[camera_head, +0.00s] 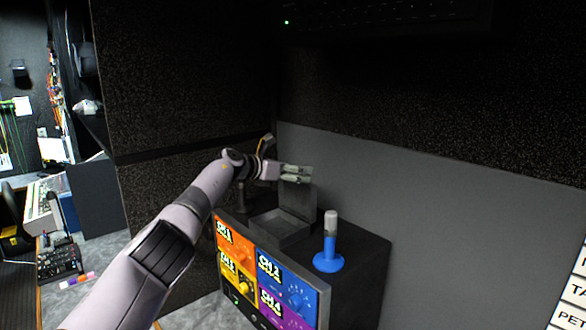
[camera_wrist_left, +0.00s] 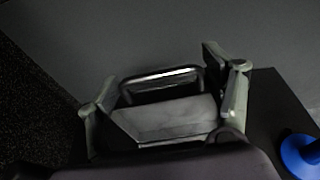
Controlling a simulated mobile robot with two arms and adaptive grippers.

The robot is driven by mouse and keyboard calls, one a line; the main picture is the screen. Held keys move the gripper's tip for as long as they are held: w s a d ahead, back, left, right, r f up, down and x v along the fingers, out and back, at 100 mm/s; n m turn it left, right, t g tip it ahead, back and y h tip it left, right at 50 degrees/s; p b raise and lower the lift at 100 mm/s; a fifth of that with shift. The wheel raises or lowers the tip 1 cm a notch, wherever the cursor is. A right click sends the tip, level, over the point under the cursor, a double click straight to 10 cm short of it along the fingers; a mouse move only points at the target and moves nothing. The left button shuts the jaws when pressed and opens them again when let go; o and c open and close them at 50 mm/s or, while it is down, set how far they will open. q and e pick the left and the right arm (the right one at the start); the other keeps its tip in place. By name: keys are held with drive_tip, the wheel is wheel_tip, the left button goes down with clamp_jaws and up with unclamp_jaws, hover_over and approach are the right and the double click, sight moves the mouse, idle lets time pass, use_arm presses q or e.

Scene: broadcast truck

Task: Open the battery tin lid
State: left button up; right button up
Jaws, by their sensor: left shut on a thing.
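The battery tin (camera_head: 281,228) is a grey box on top of a dark console, with its inside showing in the head view. Its lid (camera_head: 298,196) stands up at the back edge, roughly upright. My left gripper (camera_head: 296,172) is at the top of the lid. The tin's contents cannot be made out. My right gripper is not in view.
A blue stand with a white-topped microphone-like piece (camera_head: 328,246) is on the console, right of the tin; its base also shows in the left wrist view (camera_wrist_left: 301,155). The console front has coloured channel panels (camera_head: 268,277). A grey wall (camera_head: 430,200) rises close behind.

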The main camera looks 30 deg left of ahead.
use_arm(q)
drive_tip(key=shift+r, duration=0.45)
drive_tip(key=o, duration=1.7)
drive_tip(key=shift+f, duration=0.2)
drive_tip(key=shift+a+f, duration=0.1)
drive_tip(key=shift+f, duration=0.05)
drive_tip(key=shift+s, duration=0.1)
drive_tip(key=v, duration=1.1)
drive_tip(key=shift+s+a+r, duration=0.15)
drive_tip(key=shift+s+r, duration=0.1)
drive_tip(key=shift+s, duration=0.1)
